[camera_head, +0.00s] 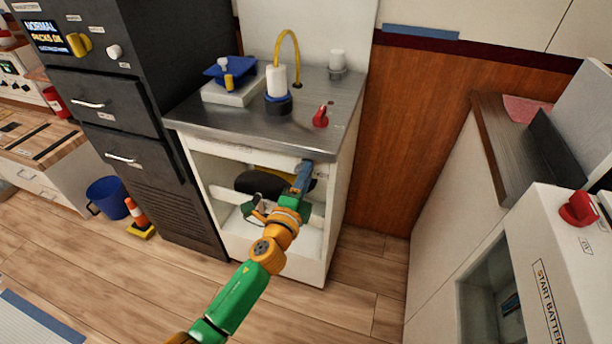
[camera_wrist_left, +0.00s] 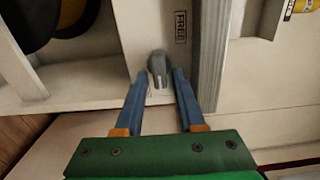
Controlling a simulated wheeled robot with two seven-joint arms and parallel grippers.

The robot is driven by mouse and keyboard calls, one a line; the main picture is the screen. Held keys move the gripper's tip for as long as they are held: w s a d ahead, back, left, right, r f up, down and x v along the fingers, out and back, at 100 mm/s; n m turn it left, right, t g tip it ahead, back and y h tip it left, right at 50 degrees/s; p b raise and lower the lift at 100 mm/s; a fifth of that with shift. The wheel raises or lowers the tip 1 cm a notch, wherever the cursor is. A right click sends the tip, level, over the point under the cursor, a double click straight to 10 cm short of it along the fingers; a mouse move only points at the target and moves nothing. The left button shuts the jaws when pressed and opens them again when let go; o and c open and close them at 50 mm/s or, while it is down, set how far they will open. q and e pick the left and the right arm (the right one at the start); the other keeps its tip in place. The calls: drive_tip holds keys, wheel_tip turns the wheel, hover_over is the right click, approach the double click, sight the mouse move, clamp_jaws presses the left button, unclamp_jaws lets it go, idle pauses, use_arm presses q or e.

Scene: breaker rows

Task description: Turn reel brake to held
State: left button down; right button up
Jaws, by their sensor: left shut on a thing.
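The likely reel brake is a small grey lever (camera_wrist_left: 157,66) on a white panel in the left wrist view, with a label reading "FREE" (camera_wrist_left: 181,27) beside its upper end. My left gripper (camera_wrist_left: 158,80) has its blue fingers on either side of this lever and is shut on it. In the head view my left gripper (camera_head: 302,172) reaches the front of the white cabinet (camera_head: 318,240) below the metal counter, and its wrist hides the lever there. A dark reel (camera_head: 258,183) sits inside the cabinet, behind my gripper. My right gripper is not in view.
The metal counter (camera_head: 300,98) above carries a red knob (camera_head: 320,117), a white bottle with a yellow hose (camera_head: 277,80) and a blue tray. A dark cabinet (camera_head: 160,150) stands at left. A white console (camera_head: 530,270) stands at right. Wooden floor lies open in front.

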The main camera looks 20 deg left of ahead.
use_arm(q)
drive_tip(key=shift+f, duration=0.15)
drive_tip(key=c, duration=0.8)
unclamp_jaws()
drive_tip(key=s, duration=0.7)
drive_tip(key=shift+a, duration=0.15)
drive_tip(key=shift+s, duration=0.1)
